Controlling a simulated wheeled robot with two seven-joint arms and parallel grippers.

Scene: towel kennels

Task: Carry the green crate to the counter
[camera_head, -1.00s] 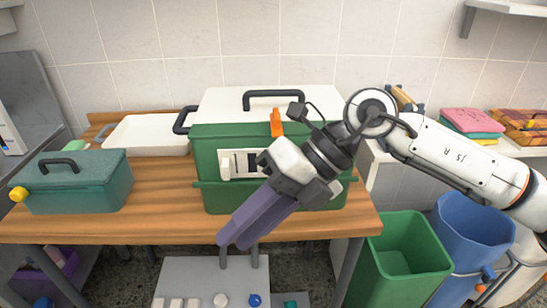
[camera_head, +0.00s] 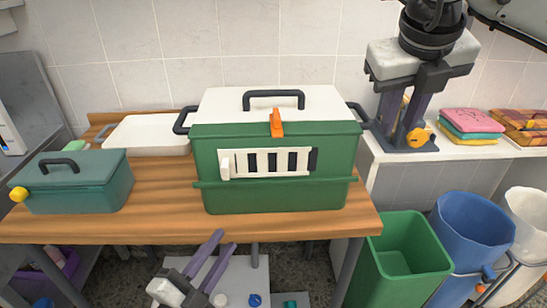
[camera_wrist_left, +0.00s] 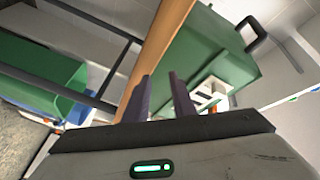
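The green crate (camera_head: 335,143) stands upright on the wooden bench. It has a white lid with a black top handle, black side handles, an orange latch and a white slotted front panel. In the left wrist view it appears tilted (camera_wrist_left: 205,45). My left gripper (camera_head: 220,238) is open and empty, low in front of the bench; its two purple fingers also show in the left wrist view (camera_wrist_left: 158,76). My right gripper (camera_head: 397,132) points down over the counter (camera_head: 395,153), right of the crate, with its fingers apart. A dark item with an orange knob (camera_head: 418,138) lies by those fingertips.
A teal box (camera_head: 75,185) with a yellow knob and a white tray (camera_head: 148,135) occupy the bench left of the crate. Folded cloths (camera_head: 470,122) lie on the counter. Green (camera_head: 400,265) and blue (camera_head: 472,230) bins stand below it.

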